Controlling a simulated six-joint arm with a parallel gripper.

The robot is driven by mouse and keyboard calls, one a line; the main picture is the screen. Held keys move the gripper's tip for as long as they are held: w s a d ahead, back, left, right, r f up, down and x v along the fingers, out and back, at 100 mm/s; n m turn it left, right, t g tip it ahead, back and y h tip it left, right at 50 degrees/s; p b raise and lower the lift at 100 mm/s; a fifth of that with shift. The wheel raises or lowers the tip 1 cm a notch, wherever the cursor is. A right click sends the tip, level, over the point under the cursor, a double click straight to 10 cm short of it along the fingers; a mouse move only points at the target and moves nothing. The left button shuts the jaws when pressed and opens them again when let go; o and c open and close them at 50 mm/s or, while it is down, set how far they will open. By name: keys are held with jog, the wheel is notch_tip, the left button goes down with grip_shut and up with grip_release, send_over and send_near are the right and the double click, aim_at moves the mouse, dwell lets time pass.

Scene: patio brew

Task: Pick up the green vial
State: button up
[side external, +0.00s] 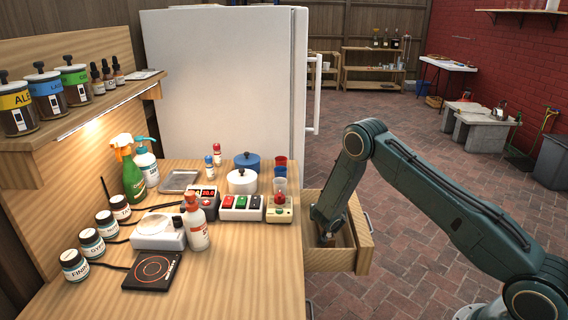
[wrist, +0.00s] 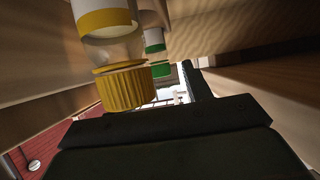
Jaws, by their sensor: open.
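The green vial (wrist: 153,42) shows in the wrist view, with a white and green band and a green cap. It stands behind a nearer vial with a yellow band and ribbed yellow cap (wrist: 125,90), which partly covers it. My gripper (side external: 327,238) is open and reaches down into the open drawer (side external: 331,260) in the side view. Its dark body (wrist: 165,130) fills the bottom of the wrist view, close to the yellow cap. The vials cannot be made out in the side view. Whether the jaws are around any vial cannot be told.
Wooden drawer walls (wrist: 270,95) close in around my gripper. The worktop (side external: 235,270) beside the drawer carries a red-capped bottle (side external: 195,225), a hot plate (side external: 152,270), a switch box (side external: 241,207) and pots. A white fridge (side external: 225,80) stands behind. Its right front worktop area is bare.

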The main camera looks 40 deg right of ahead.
jog(key=shift+x, duration=1.8)
jog(key=c, duration=1.1)
jog(key=shift+o, duration=0.2)
jog(key=shift+r, duration=0.15)
notch_tip(320, 180, up, 20)
